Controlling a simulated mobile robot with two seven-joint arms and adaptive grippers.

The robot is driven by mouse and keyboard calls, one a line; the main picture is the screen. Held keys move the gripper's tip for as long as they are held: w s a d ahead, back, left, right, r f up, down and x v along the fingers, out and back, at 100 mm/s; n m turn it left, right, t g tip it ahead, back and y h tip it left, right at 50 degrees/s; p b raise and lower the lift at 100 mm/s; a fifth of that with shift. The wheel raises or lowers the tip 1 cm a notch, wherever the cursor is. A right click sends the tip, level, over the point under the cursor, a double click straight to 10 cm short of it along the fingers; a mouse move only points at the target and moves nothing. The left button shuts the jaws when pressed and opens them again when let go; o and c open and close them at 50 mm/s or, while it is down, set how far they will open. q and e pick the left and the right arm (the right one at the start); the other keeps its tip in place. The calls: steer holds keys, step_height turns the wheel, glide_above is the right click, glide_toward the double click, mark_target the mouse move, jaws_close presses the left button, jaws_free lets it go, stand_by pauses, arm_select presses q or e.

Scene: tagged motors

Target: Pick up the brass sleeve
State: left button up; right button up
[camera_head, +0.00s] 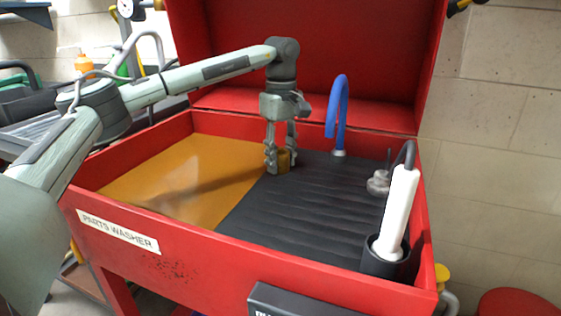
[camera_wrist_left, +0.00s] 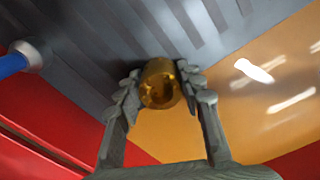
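The brass sleeve (camera_head: 284,161) is a short gold cylinder in the red parts washer, by the border between the orange surface and the black ribbed mat. My left gripper (camera_head: 280,160) points down with its fingers on either side of the sleeve. In the left wrist view, the sleeve (camera_wrist_left: 161,84) sits between the fingertips of the left gripper (camera_wrist_left: 161,88), its open end facing the camera. Both fingers appear to touch it. The finger in front hides part of it in the head view. I cannot tell whether it rests on the mat. My right gripper is not in view.
The parts washer (camera_head: 185,262) has raised walls and an open red lid (camera_head: 320,45) behind. A blue hose (camera_head: 341,105) rises from the mat (camera_head: 310,215). A white brush-like tool (camera_head: 398,212) stands in a black cup (camera_head: 385,262) at the right. The orange surface (camera_head: 175,180) is clear.

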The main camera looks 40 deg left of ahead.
arm_select(q)
jaws_close()
steer(key=shift+r, duration=0.1)
